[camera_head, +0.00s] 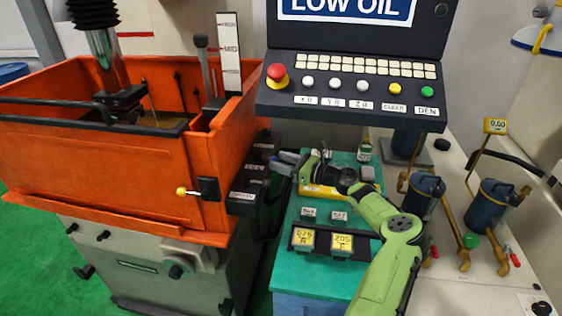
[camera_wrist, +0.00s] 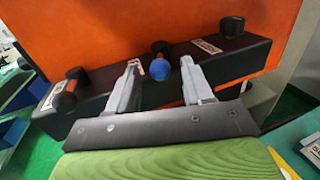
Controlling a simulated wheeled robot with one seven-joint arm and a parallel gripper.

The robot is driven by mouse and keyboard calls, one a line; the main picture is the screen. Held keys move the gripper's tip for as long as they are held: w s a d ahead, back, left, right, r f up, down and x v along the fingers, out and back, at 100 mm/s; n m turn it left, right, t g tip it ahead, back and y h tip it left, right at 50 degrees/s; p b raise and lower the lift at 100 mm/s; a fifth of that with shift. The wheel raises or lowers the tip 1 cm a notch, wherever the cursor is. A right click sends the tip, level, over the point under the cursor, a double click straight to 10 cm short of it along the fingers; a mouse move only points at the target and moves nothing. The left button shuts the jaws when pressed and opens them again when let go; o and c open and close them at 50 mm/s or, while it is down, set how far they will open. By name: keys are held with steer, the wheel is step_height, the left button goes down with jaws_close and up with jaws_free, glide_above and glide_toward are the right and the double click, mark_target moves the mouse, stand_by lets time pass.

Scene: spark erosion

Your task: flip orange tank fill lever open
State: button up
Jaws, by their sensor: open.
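The orange tank (camera_head: 95,165) stands at the left, and its orange wall (camera_wrist: 130,30) fills the back of the wrist view. A black control box (camera_wrist: 105,103) on that wall carries a lever with a blue knob (camera_wrist: 160,69), a black-knobbed lever (camera_wrist: 70,90) to its left and another black knob (camera_wrist: 232,26) to its right. Small labels sit on the box; I cannot read which says fill. My gripper (camera_wrist: 160,80) is open, its fingers either side of the blue knob in the picture; contact cannot be told. In the head view my gripper (camera_head: 287,157) is beside the tank's right side.
A yellow-knobbed lever (camera_head: 182,191) sticks out of the tank's front. A teal table (camera_head: 310,277) with a black labelled tray stands below my arm. Blue canisters (camera_head: 497,205) with brass fittings stand at the right.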

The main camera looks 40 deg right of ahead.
steer(key=shift+w+a, duration=0.1)
steer(key=shift+w, duration=0.15)
steer(key=shift+c, duration=0.5)
jaws_close()
